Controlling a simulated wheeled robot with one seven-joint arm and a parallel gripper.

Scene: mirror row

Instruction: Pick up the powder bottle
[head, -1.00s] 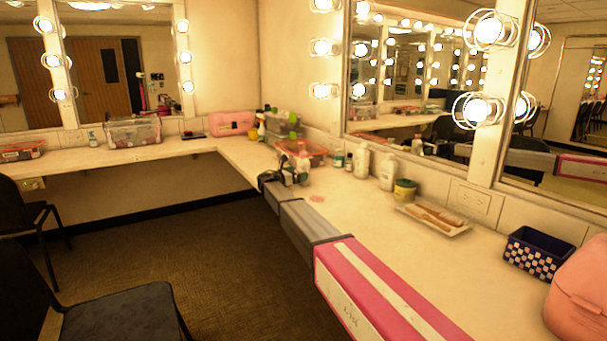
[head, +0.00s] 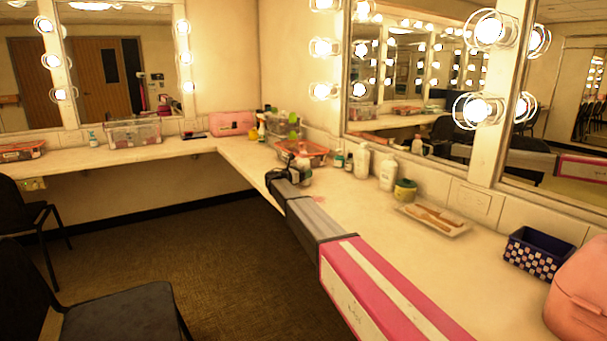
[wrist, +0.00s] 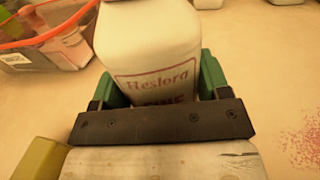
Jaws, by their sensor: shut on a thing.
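The powder bottle (wrist: 150,50) is white with a red-lettered, red-framed label, and fills the top middle of the wrist view. My gripper (wrist: 158,82) has its green fingers on both sides of the bottle, shut on it. The black bar of the gripper hides the bottle's lower part in this view. In the head view my gripper (head: 289,177) is over the counter near its inner corner, at the end of my pink and grey arm. The bottle shows there only as a small pale shape (head: 303,160). I cannot tell whether its base touches the counter.
An orange-rimmed clear bin (head: 316,152) stands just behind the gripper. White bottles (head: 388,174), a green-lidded jar (head: 405,190) and a tray (head: 433,219) line the mirror side. A checkered blue basket (head: 538,252) is at right. Reddish speckles (wrist: 308,138) mark the counter.

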